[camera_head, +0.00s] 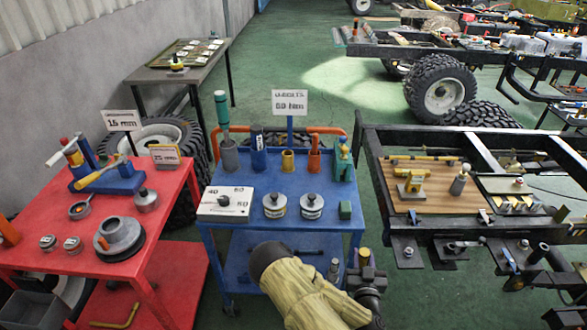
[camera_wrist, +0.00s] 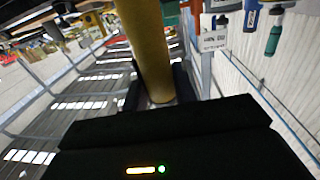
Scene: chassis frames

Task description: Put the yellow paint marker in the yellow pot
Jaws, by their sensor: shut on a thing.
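In the wrist view the yellow paint marker (camera_wrist: 147,45) is a thick yellow cylinder held between the black fingers of my gripper (camera_wrist: 158,92). In the head view my gripper (camera_head: 366,283) is at the bottom, right of my tan-sleeved arm, with a small yellow end of the marker (camera_head: 364,254) showing above it. The yellow pot (camera_head: 287,162) stands upright on the blue cart (camera_head: 262,178), in the middle of the row of pots at the back. No marker shows in it. My gripper is nearer and to the right of the pot, apart from it.
A grey pot (camera_head: 229,155) and blue pot (camera_head: 259,160) stand left of the yellow pot; an orange pot (camera_head: 313,163) and green pot (camera_head: 343,165) stand right. A white block (camera_head: 225,203) and two round tins (camera_head: 274,206) sit in front. A sign (camera_head: 290,103) rises behind.

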